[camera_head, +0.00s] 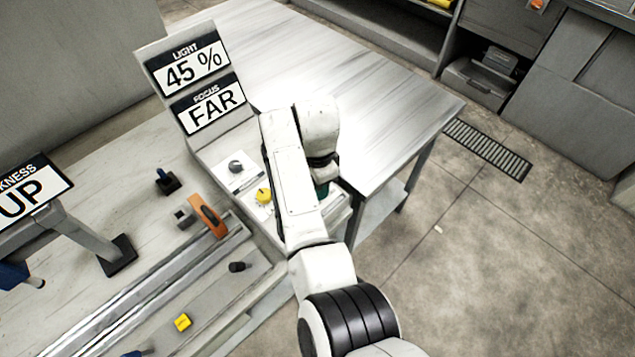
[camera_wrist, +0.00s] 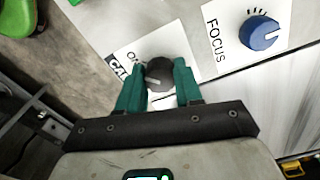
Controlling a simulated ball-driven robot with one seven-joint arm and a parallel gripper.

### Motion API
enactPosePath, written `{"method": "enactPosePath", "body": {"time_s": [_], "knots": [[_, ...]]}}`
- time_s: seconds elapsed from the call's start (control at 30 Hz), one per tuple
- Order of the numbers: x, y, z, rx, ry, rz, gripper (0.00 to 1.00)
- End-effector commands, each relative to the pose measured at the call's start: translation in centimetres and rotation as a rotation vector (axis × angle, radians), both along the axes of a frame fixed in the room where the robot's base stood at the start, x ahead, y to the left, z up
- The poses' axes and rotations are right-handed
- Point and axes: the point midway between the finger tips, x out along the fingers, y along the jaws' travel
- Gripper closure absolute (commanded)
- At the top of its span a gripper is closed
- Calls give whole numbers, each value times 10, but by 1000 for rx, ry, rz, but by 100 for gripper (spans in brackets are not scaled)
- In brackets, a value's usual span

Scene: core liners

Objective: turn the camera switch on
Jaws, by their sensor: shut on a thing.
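The camera switch is a dark round knob (camera_wrist: 159,74) on a white label in the wrist view. The label shows "ON" and a partly hidden dark word starting "CA". A pale pointer mark shows on the knob's face; the lower part of the label is hidden by my fingers. My gripper (camera_wrist: 160,70) has its teal fingers on both sides of the knob, shut on it. In the head view my arm covers the switch, and only a bit of teal finger (camera_head: 322,190) shows beside the panel's right edge.
A blue FOCUS knob (camera_wrist: 260,32) sits close to the right in the wrist view. In the head view, a sign (camera_head: 190,78) reads LIGHT 45 % and FOCUS FAR. A grey knob (camera_head: 235,167) and a yellow knob (camera_head: 264,195) are left of my arm.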

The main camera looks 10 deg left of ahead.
Motion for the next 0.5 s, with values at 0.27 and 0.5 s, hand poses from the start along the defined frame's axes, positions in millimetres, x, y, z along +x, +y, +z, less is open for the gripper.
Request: {"method": "enactPosePath", "body": {"time_s": [0.27,0.5], "knots": [[1,0,1,2,-2,-1,44],[0,0,1,1,-1,0,40]]}}
